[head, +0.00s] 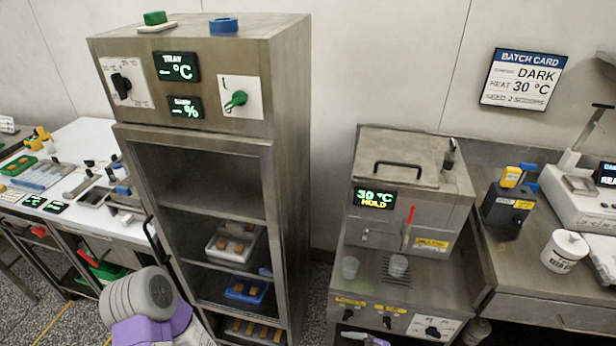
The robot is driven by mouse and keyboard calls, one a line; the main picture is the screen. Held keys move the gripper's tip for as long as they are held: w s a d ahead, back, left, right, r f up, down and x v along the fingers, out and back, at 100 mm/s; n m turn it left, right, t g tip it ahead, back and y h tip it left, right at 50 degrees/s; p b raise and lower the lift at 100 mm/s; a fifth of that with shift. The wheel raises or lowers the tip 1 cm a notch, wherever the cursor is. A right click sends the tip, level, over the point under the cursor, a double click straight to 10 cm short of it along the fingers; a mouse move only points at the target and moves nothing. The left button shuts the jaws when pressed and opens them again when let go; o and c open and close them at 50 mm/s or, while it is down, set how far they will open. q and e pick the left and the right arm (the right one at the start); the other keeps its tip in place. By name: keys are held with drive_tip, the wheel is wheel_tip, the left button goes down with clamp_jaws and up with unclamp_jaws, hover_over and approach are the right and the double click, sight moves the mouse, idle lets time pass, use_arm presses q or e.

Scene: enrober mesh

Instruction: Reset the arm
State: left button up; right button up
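A grey and purple link of my own arm (140,300) rises at the bottom left, in front of the steel cabinet's lower left side. No fingers show on it. A small pale and purple piece (366,339) shows at the bottom edge under the machine; I cannot tell what it is. Neither gripper's fingers can be made out in the head view.
A tall steel cabinet (290,150) holds trays with brown pieces. Right of it, a machine (415,215) reads 30 °C HOLD, with clear cups below. A white tub (564,250) stands on the right counter (520,285). A cluttered white table (85,140) stands left.

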drive_tip(key=s+a+f+n+g+h, duration=0.2)
drive_tip(key=s+a+f+n+g, duration=0.1)
drive_tip(key=s+a+f+n, duration=0.3)
drive_tip(key=s+d+f+n+g+h, duration=0.1)
drive_tip(key=s+d+n+h, duration=0.3)
drive_tip(key=n, duration=0.6)
drive_tip(key=shift+s+d+f+g+h, duration=0.3)
drive_tip(key=shift+s+d+f+h, duration=0.15)
drive_tip(key=shift+s+h, duration=0.2)
